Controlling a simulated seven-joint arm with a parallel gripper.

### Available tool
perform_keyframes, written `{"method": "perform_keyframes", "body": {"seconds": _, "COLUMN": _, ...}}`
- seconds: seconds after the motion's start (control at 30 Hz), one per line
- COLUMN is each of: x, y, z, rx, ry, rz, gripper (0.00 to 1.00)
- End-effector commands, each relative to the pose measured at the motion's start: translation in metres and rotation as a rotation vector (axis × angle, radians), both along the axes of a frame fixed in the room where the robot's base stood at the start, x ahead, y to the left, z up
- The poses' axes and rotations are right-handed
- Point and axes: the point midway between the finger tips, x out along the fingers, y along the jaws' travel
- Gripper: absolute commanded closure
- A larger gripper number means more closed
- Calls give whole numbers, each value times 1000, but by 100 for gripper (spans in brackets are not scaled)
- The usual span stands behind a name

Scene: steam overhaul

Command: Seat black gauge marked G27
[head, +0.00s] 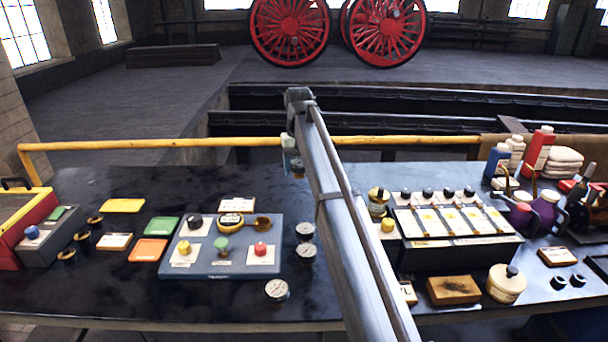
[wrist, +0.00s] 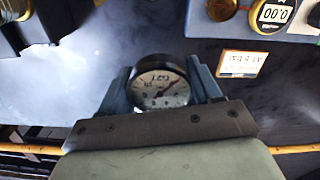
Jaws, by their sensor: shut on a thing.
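My gripper (head: 296,166) hangs above the back of the bench, behind the grey-blue board (head: 215,270). In the wrist view my gripper (wrist: 161,76) is shut on the black-rimmed gauge G27 (wrist: 160,92). Its white dial and red needle face the camera, and the marking reads upside down. The gauge is clear of the bench. The board carries a brass round fitting with a 0.00 display (head: 231,220) and a brass piece at its right, coloured knobs and white cards. The display also shows in the wrist view (wrist: 276,13), beside a card reading 5 bar (wrist: 242,64).
Several loose white-dial gauges (head: 277,290) lie right of the board. A black stand with slanted panels (head: 455,256) is further right. Orange and green cards (head: 148,249) and small dark cups lie left. A yellow rail (head: 200,144) runs behind the bench.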

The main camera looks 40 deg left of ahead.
Motion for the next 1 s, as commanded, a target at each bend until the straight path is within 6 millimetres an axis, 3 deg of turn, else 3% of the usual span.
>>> {"method": "perform_keyframes", "body": {"seconds": 0.3, "x": -87, "y": 33, "z": -44, "rx": -1, "ry": 1, "rz": 99, "gripper": 74}}
{"method": "perform_keyframes", "body": {"seconds": 0.5, "x": -125, "y": 39, "z": -75, "rx": 0, "ry": 0, "rz": 111, "gripper": 74}}
{"method": "perform_keyframes", "body": {"seconds": 0.7, "x": -119, "y": 45, "z": -77, "rx": 2, "ry": -1, "rz": 6, "gripper": 74}}
{"method": "perform_keyframes", "body": {"seconds": 1.0, "x": -119, "y": 44, "z": -85, "rx": 1, "ry": -1, "rz": -16, "gripper": 74}}
